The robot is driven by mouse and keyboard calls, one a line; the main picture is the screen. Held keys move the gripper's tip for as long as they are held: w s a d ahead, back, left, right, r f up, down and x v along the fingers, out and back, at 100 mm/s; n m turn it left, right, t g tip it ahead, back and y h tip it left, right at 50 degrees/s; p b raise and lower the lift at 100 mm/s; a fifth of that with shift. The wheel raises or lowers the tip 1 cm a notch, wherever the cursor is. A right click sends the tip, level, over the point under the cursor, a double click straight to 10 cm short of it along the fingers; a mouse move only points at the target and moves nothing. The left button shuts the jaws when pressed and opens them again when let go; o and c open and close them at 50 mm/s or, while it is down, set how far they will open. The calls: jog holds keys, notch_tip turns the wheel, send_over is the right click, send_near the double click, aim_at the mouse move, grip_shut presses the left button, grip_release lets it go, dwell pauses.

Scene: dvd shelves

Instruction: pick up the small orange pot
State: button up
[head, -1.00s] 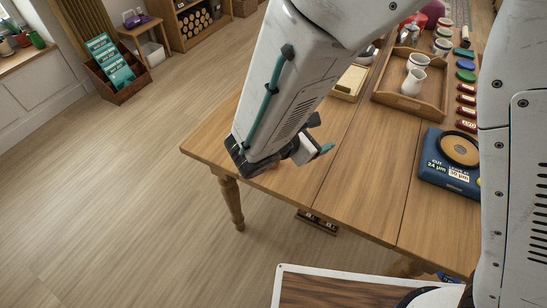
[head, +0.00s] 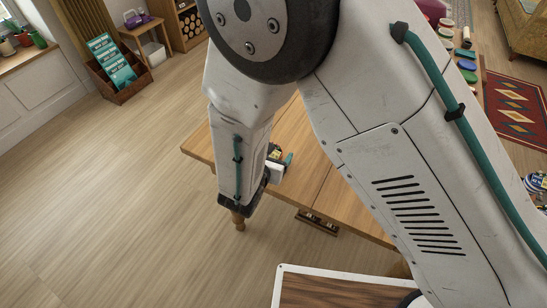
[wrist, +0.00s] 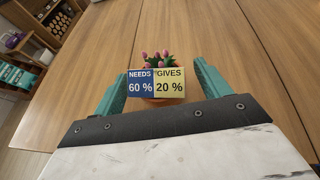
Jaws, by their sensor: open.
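The small orange pot (wrist: 160,101) shows in the wrist view as a thin orange strip below a blue and yellow card. The card (wrist: 155,82) reads "NEEDS 60 %" and "GIVES 20 %" and hides most of the pot. Pink buds on a green plant (wrist: 154,59) rise behind the card. My gripper (wrist: 161,70) is open, with one teal finger on each side of the card and visible gaps at both sides. In the head view my arm hides most of the gripper; a teal finger shows near the table's left end.
The wooden table (head: 318,196) is bare around the plant in the wrist view. A wooden shelf (wrist: 45,25) stands beyond the table at the upper left. A crate of teal booklets (head: 118,78) is on the floor, and a patterned rug (head: 515,112) lies at the right.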

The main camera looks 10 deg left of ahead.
jog(key=shift+w+d+f, duration=0.1)
jog(key=shift+w, duration=0.15)
jog(key=c, duration=1.2)
jog(key=shift+o, duration=0.2)
jog(key=shift+r, duration=0.2)
